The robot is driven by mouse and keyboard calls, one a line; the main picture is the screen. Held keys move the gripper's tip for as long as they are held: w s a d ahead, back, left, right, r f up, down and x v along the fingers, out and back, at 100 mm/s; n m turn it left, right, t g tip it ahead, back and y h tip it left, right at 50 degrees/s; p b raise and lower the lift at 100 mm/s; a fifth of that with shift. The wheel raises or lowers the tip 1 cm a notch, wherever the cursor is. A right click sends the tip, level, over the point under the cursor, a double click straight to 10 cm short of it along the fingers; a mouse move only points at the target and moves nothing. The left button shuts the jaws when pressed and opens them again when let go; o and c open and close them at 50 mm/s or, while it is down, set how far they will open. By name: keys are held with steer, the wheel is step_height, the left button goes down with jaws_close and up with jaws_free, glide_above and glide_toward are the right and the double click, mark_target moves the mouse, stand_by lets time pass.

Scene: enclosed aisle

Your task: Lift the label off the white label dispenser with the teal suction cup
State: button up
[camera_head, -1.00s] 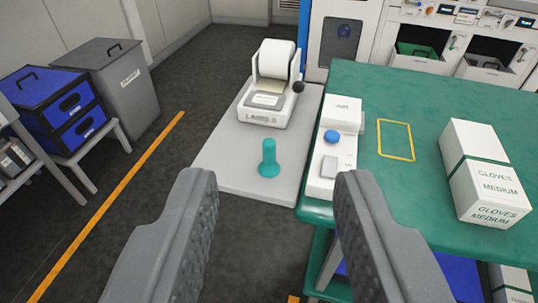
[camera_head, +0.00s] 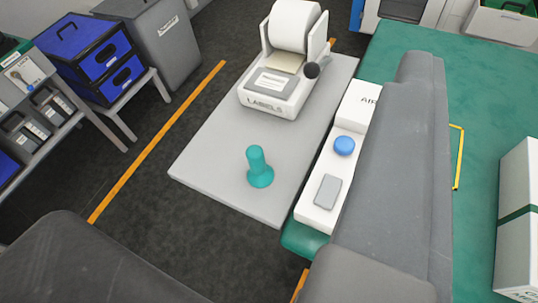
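The white label dispenser (camera_head: 268,103) stands at the back of a light grey board, with a white roll (camera_head: 294,25) on top and a black knob at its right side. A pale label (camera_head: 274,81) lies on its front plate. The teal suction cup (camera_head: 259,168) stands upright on the board, in front of the dispenser and apart from it. My gripper (camera_head: 245,190) is open, its fingers wide apart at the left and right of the view. Nothing is between them in its grip. The right finger hides part of the green table.
The grey board (camera_head: 215,145) has free room left of the cup. A white box marked AIR (camera_head: 318,195) with a blue button (camera_head: 344,146) stands right of it. The green table (camera_head: 400,45) holds a white carton (camera_head: 518,220). Blue drawers (camera_head: 95,60) and a grey bin (camera_head: 160,40) stand left.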

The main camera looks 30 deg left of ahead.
steer(key=shift+o, duration=1.4)
steer(key=shift+a, duration=0.1)
steer(key=n+g+p, duration=1.5)
steer(key=n+p, duration=0.5)
steer(key=p, duration=1.5)
glide_above(254, 150)
step_height(254, 150, down, 13)
steer(key=shift+m, duration=0.3)
step_height(254, 150, down, 8)
steer(key=shift+s+f+p, duration=0.1)
steer(key=shift+p, duration=0.55)
step_height(254, 150, down, 5)
steer(key=shift+r+p, duration=0.1)
steer(key=shift+p, duration=0.45)
jaws_close()
